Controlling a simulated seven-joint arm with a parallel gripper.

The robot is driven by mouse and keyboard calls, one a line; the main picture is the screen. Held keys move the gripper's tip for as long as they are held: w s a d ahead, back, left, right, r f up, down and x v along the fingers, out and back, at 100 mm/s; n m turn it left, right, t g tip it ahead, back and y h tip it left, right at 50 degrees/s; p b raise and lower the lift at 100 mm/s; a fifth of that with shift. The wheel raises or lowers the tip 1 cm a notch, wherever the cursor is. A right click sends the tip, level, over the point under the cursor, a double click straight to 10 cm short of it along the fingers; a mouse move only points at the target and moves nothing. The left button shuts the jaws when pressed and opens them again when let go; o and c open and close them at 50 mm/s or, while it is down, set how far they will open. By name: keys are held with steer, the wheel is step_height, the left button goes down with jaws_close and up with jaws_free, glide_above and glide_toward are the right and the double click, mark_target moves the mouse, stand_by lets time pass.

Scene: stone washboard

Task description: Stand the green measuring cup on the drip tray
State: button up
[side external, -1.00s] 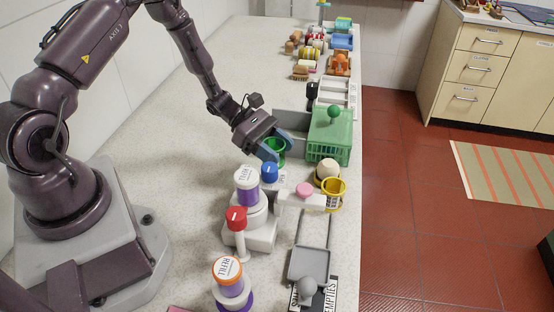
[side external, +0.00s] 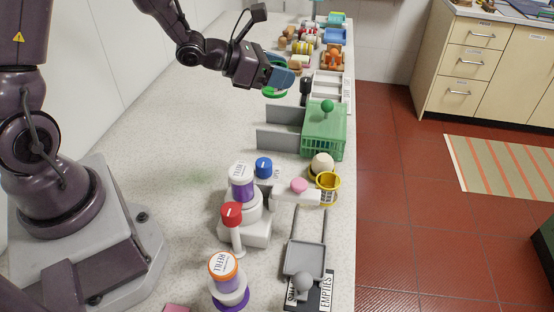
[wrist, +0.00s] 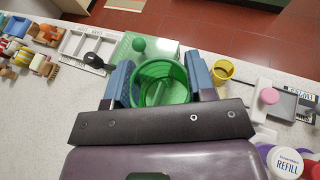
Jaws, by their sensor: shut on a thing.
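My gripper (side external: 278,78) is shut on the green measuring cup (side external: 274,93) and holds it up above the counter. In the wrist view the cup (wrist: 160,72) sits between the two blue fingers of my gripper (wrist: 160,84), its round mouth facing the camera. The fingers partly cover it in the side view. A shallow grey tray (side external: 303,260) with a round grey knob lies at the near right of the counter by an EMPTIES label. It may be the drip tray; I cannot read its name.
A green slatted box (side external: 325,138) with a knob stands by grey panels. A white dispenser (side external: 245,225) with a purple-banded jar and red-topped lever stands nearer, with a yellow cup (side external: 327,187) by its spout. A REFILL jar (side external: 225,275) is at the front. The left counter is clear.

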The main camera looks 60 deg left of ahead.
step_height(320, 180, up, 8)
steer(key=s+d, duration=0.2)
steer(key=d, duration=0.1)
steer(key=s+a+f+n+y, duration=0.2)
steer(key=s+a+f+y, duration=0.15)
steer(key=a+f, duration=0.6)
steer(key=s+a+f+n+y, duration=0.2)
steer(key=s+a+f+n, duration=0.15)
steer(key=a+f, duration=0.6)
steer(key=shift+m+t+h, duration=0.45)
steer(key=shift+m+t, duration=0.05)
steer(key=shift+m, duration=0.25)
steer(key=w+a+f, duration=0.1)
steer(key=w+a, duration=0.2)
steer(key=w+a+f, duration=0.2)
steer(key=w+a, duration=0.1)
steer(key=w, duration=0.1)
steer(key=w+a+f, duration=0.2)
steer(key=w+a, duration=0.1)
steer(key=shift+w+f, duration=0.2)
steer(key=shift+w, duration=0.2)
steer(key=shift+w+a+f, duration=0.25)
steer(key=shift+w+f, duration=0.1)
steer(key=shift+f, duration=1.7)
